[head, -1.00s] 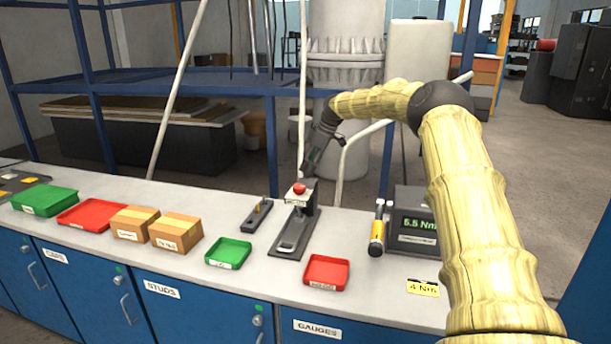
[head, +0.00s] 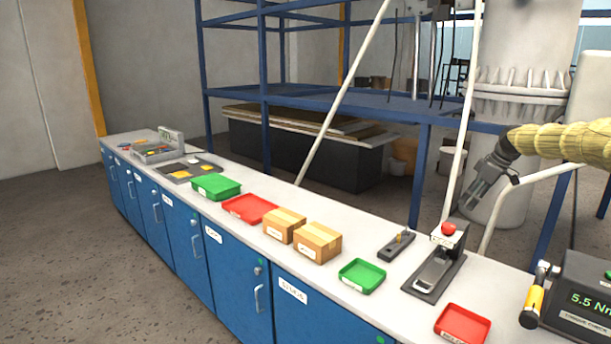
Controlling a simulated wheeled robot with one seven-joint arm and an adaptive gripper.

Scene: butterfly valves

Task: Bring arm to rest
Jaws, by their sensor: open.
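My arm (head: 565,141) comes in from the right edge of the head view, covered in a yellowish segmented sleeve. My gripper (head: 476,203) is dark and points down and to the left. It is open, and nothing shows between its fingers. It appears above and behind the press-like device with the red knob (head: 448,229), in front of the large grey flanged column (head: 515,100). I cannot tell its exact distance from the device.
The long bench (head: 340,298) holds green trays (head: 362,276), red trays (head: 463,325), two cardboard boxes (head: 317,243), a small dark fixture (head: 397,245) and a torque checker (head: 585,300) with a yellow-handled tool (head: 534,305). A blue frame (head: 330,100) stands behind. Floor at left is clear.

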